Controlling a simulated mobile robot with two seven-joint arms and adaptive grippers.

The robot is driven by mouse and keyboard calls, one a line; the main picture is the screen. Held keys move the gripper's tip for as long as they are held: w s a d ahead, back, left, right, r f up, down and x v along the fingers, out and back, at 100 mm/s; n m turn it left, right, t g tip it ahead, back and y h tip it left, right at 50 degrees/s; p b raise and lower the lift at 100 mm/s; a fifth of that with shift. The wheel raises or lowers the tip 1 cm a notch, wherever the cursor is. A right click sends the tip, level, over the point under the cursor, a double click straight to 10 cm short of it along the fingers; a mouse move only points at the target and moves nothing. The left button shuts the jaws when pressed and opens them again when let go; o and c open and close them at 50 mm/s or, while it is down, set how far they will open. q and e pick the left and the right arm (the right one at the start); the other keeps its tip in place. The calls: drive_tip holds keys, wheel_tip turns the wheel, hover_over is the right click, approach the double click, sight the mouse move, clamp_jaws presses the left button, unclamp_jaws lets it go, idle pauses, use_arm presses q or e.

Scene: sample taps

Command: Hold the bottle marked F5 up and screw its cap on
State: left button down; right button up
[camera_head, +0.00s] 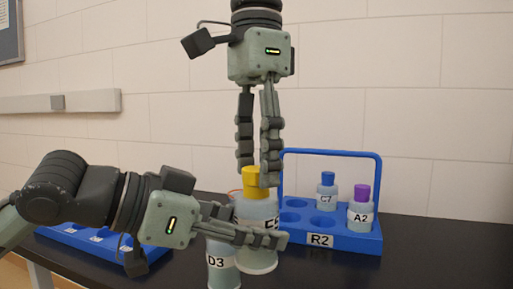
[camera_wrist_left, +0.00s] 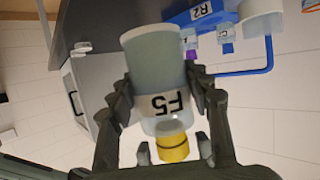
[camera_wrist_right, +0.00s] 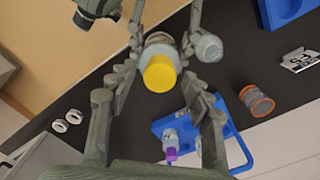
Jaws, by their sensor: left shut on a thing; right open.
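The bottle marked F5 (camera_head: 257,255) is pale and translucent and stands upright in my left gripper (camera_head: 282,240), which is shut around its side. The left wrist view shows its label F5 (camera_wrist_left: 165,103) between the fingers. A yellow cap (camera_head: 252,180) sits straight on its mouth; I cannot tell how tightly. My right gripper (camera_head: 257,172) points down from above, open, with its fingertips on either side of the cap. The cap also shows between the open fingers in the right wrist view (camera_wrist_right: 160,73). I cannot tell whether the fingers touch it.
Bottle D3 (camera_head: 221,268) stands close beside F5, partly behind my left gripper. The blue rack R2 (camera_head: 350,240) at right holds bottles C7 (camera_head: 327,192) and A2 (camera_head: 361,210). Another blue rack (camera_head: 85,240) is at left.

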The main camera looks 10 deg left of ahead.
clamp_jaws()
drive_tip(key=m, duration=0.7)
drive_tip(key=shift+m, duration=0.4)
drive_tip(key=m, duration=0.6)
drive_tip(key=shift+m, duration=0.4)
drive_tip(key=shift+o, duration=0.6)
unclamp_jaws()
wheel_tip(320, 180, up, 12)
